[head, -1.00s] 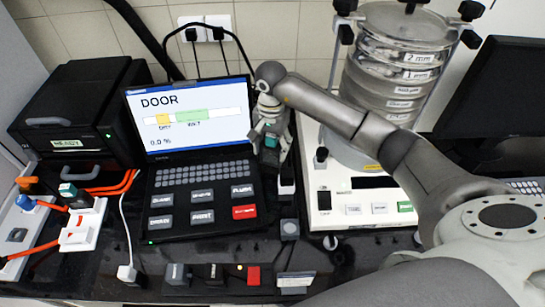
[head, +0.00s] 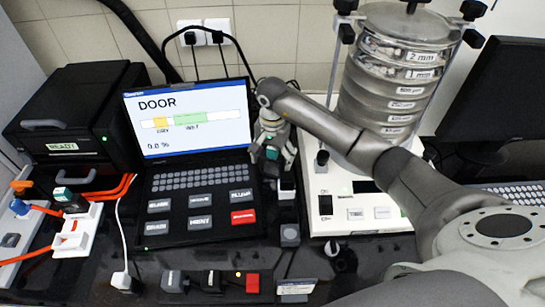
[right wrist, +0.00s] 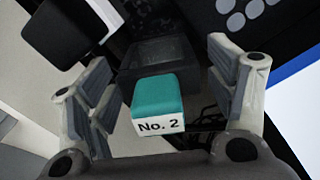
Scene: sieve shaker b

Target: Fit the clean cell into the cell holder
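A cell with a teal top and a white "No. 2" label (right wrist: 159,105) shows in the right wrist view; its teal top also shows in the head view (head: 272,153), right of the laptop. My right gripper (head: 272,150) points down there. In the right wrist view its fingers (right wrist: 165,85) stand wide on either side of the cell, with a gap on both sides. A dark square block (right wrist: 160,55) lies behind the cell. I cannot tell which part is the cell holder, or what is under the cell. My left gripper is not in view.
A laptop-like panel (head: 198,180) showing "DOOR" and 0.0 % stands left of the gripper. The sieve stack (head: 385,95) on its white base (head: 350,215) stands right. A black box marked READY (head: 62,147) and a white strip with orange cables (head: 75,235) are at left.

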